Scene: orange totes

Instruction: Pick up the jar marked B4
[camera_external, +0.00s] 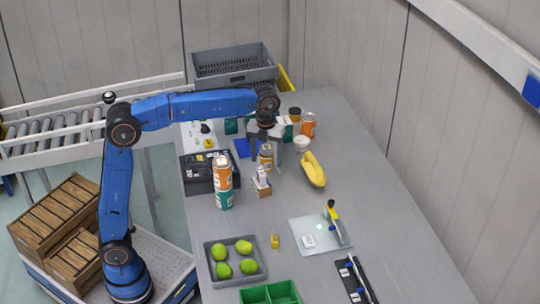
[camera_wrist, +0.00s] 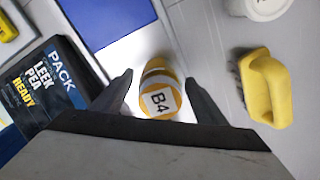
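In the external view, the jar (camera_external: 266,159) shows partly between the fingers of my gripper (camera_external: 266,163), which points down over the table. My fingers are open and hold nothing. The jar's lower part is partly hidden.
A grey tray of green fruit (camera_external: 211,262) is in front.

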